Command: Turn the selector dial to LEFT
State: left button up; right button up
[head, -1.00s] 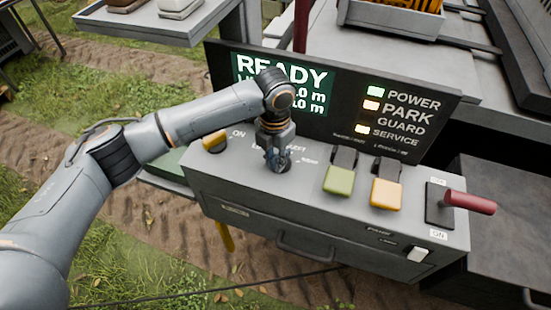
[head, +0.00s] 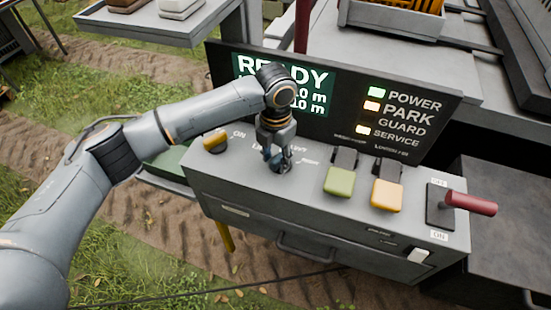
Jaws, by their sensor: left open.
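The selector dial (head: 280,165) is a small dark blue-grey knob on the top of the grey control box, in the middle left of the head view. My left gripper (head: 277,158) points down from above with its fingers open around or just over the dial. The fingers cover much of it, so I cannot tell which way it points or whether they touch it. The labels beside the dial are partly covered and too small to read surely. My right gripper is not in view.
A yellow knob (head: 215,140) sits left of the dial. A green button (head: 338,181), a yellow button (head: 387,194) and a red-handled lever (head: 470,203) stand to the right. The display panel (head: 345,100) rises behind and reads READY, partly covered by my left arm.

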aim_at(275, 160)
pick_arm(q)
notch_tip(275, 160, up, 11)
dwell(0.3)
jog(key=shift+f, duration=0.1)
dwell(0.4)
